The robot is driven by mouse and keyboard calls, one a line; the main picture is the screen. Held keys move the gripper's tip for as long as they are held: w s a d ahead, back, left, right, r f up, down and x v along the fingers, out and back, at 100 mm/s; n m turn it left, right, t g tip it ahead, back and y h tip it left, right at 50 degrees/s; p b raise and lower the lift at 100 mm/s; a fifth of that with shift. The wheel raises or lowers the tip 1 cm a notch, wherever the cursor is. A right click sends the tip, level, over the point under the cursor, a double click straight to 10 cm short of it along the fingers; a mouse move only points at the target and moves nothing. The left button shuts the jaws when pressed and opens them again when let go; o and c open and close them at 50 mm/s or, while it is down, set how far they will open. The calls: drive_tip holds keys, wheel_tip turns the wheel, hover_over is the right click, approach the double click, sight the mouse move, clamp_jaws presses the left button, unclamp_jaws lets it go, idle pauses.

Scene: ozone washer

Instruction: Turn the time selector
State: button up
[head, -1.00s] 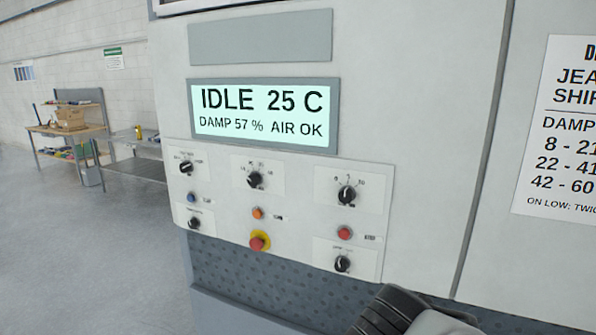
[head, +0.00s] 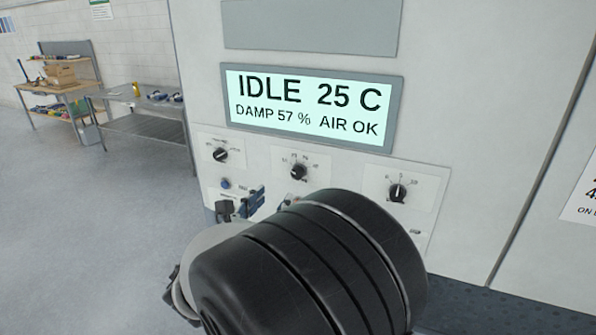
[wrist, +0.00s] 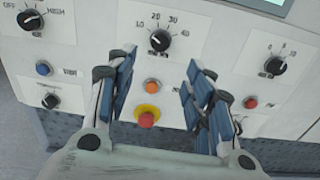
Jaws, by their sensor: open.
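The control panel carries several black knobs; their small captions are too blurred to name the time selector surely. An upper left knob (head: 220,155) is marked OFF to HIGH (wrist: 30,20). My gripper (wrist: 160,68) is open and empty, its blue-padded fingers apart below the middle knob. My arm hides the lower panel in the head view.
The wrist view shows a blue button (wrist: 44,69), an orange button (wrist: 152,86), a red button (wrist: 250,102) and a red emergency button (wrist: 146,118) on yellow. A display (head: 310,108) reads IDLE 25 C. Workbenches (head: 140,120) stand at left beyond open floor.

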sight(296, 175)
drive_tip(key=p+x, duration=0.1)
drive_tip(key=x, duration=1.1)
drive_tip(key=shift+w+d, duration=0.1)
drive_tip(key=shift+w, duration=0.05)
drive_tip(key=shift+c, duration=0.6)
drive_tip(key=c, duration=1)
